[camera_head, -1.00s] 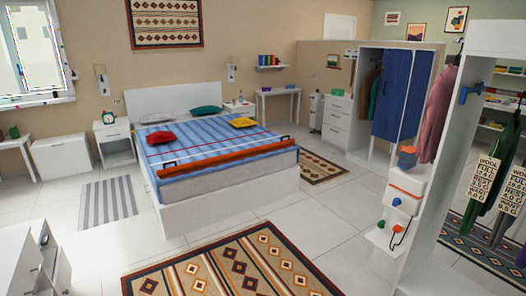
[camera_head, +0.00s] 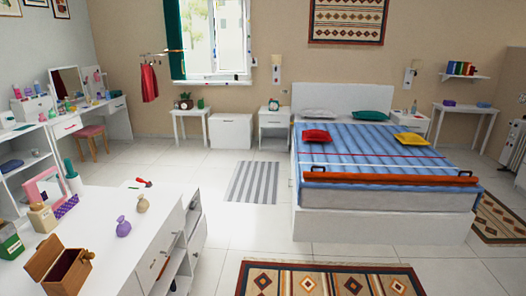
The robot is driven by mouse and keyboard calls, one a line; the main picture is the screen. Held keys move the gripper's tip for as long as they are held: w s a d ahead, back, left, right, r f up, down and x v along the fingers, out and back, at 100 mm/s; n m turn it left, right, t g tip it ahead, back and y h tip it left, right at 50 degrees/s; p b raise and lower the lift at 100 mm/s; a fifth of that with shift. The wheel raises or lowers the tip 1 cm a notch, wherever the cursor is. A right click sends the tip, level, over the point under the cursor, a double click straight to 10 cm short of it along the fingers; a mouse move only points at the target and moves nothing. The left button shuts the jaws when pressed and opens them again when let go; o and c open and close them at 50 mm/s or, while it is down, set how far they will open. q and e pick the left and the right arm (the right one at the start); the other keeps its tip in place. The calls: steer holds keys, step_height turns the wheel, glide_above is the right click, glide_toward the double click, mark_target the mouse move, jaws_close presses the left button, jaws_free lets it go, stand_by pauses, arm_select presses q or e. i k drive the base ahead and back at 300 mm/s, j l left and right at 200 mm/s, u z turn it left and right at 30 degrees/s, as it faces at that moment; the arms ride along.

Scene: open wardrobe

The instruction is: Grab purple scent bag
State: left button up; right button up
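The purple scent bag (camera_head: 123,227) stands on the white dresser top (camera_head: 110,260) at the lower left of the head view. It is a small tied pouch. A beige pouch of similar shape (camera_head: 142,204) stands just behind it to the right. Neither of my grippers shows in the head view, and nothing touches the purple bag.
An open wooden box (camera_head: 62,268), a pink frame (camera_head: 46,187) and a beige bottle (camera_head: 42,217) stand left of the bag. A red-handled item (camera_head: 140,183) lies behind. The bed (camera_head: 380,170) is at the right, with clear floor (camera_head: 225,225) between.

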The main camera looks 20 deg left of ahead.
mark_target(124, 227)
steer(key=i+j+u, duration=0.1)
steer(key=i+u, duration=0.2)
steer(key=i, duration=0.3)
steer(key=i+l+u, duration=0.1)
steer(key=i+u, duration=0.25)
steer(key=i, duration=0.2)
steer(key=i+u, duration=0.45)
steer(key=i+l+u, duration=0.15)
steer(key=i+u, duration=0.3)
steer(key=i, duration=0.15)
steer(key=u, duration=0.5)
steer(key=i+u, duration=0.1)
steer(key=u, duration=0.35)
steer(key=l+u, duration=0.1)
steer(key=u, duration=0.4)
steer(key=i+u, duration=0.1)
steer(key=u, duration=0.35)
